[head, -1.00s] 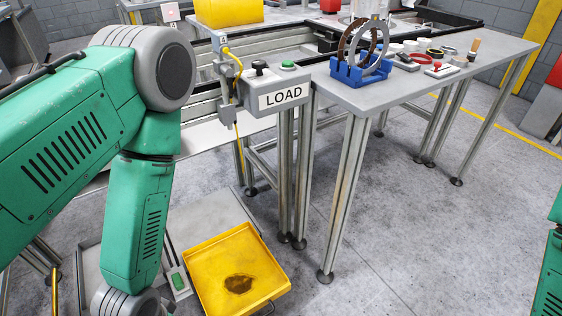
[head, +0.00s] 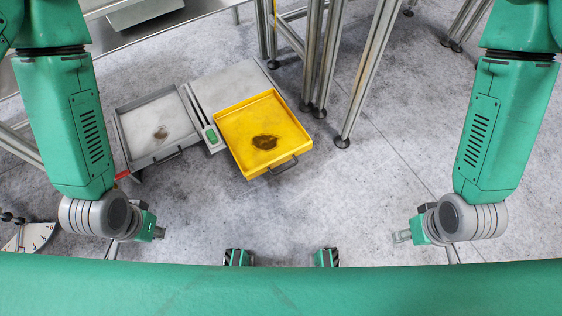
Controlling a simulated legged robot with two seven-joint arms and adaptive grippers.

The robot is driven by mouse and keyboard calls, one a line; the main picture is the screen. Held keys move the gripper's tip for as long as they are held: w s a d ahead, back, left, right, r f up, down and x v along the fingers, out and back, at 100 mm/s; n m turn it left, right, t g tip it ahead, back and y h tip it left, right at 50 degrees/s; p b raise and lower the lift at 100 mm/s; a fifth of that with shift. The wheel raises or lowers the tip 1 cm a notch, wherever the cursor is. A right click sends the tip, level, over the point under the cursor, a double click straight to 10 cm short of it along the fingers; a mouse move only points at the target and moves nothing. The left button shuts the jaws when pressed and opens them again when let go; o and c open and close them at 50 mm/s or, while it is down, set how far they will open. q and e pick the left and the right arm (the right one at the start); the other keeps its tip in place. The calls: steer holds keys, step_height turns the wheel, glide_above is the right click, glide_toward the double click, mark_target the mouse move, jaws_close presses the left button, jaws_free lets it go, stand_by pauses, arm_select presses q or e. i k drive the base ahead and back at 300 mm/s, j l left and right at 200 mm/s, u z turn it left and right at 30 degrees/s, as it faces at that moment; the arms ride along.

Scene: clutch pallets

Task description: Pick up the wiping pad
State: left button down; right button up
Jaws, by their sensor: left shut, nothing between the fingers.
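No wiping pad can be made out in the head view now. My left gripper (head: 157,233) hangs low on the left, small and partly hidden behind its wrist; it is shut and empty, over the floor in front of the grey tray. My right gripper (head: 401,237) hangs low on the right, over bare floor. It is too small and side-on to tell whether its fingers are open.
A yellow tray (head: 229,129) with a dark stain lies low in the middle. A grey tray (head: 148,158) with a brown spot lies left of it. Metal table legs (head: 368,72) stand behind to the right. The concrete floor (head: 340,190) in front is clear.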

mark_target(213, 138)
steer(key=k+l, duration=0.1)
steer(key=k, duration=0.8)
